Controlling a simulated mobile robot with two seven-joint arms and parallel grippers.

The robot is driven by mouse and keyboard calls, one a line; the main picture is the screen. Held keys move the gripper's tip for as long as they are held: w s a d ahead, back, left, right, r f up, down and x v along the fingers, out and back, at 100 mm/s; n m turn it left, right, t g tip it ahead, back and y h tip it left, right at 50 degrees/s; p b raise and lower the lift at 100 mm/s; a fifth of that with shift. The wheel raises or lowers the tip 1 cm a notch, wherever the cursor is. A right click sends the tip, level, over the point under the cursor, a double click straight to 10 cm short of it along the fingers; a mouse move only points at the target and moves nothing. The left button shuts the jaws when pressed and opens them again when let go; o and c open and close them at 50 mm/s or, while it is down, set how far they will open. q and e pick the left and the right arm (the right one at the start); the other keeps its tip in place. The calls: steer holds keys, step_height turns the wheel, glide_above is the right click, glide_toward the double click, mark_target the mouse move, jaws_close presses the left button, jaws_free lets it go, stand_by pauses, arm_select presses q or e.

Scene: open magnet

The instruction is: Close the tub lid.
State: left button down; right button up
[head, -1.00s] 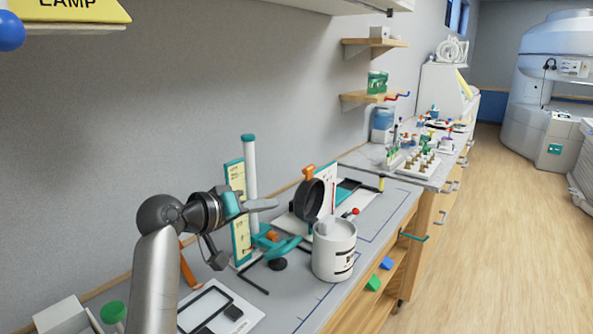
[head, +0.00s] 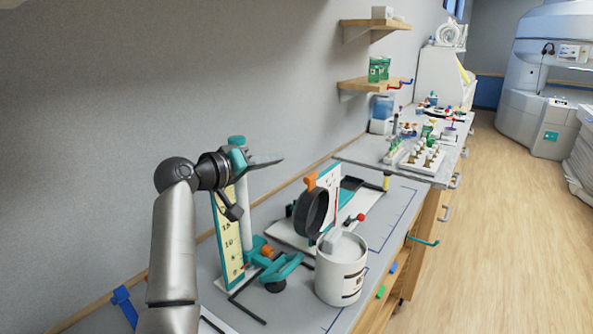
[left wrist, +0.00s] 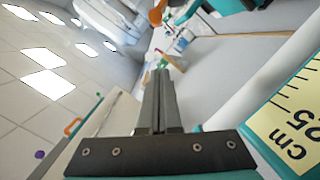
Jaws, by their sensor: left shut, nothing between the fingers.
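A white tub (head: 340,278) with dark print stands on the bench in the head view. A pale piece shows at its open-looking top. A dark round disc (head: 311,214) with an orange tab (head: 310,181) stands upright just behind it; it may be the raised lid, but I cannot tell how it joins the tub. My left gripper (head: 278,159) is shut and empty, in the air above and left of the disc, in front of the top of a white post. In the left wrist view its fingers (left wrist: 160,100) lie together. My right gripper is not in view.
A yellow ruler board (head: 229,245) and white post (head: 245,215) stand left of the tub. A teal clamp-like piece (head: 282,268) lies beside it. A red-knobbed lever (head: 355,219) is close to the tub's rim. Racks (head: 422,157) stand farther along the bench; wall shelves (head: 376,84) are above.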

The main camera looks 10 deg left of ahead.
arm_select(q)
steer(key=w+d+f, duration=0.3)
steer(key=d, duration=0.1)
steer(key=shift+w+d+f+p, duration=0.25)
steer(key=shift+d+f+p, duration=0.1)
steer(key=shift+f, duration=0.05)
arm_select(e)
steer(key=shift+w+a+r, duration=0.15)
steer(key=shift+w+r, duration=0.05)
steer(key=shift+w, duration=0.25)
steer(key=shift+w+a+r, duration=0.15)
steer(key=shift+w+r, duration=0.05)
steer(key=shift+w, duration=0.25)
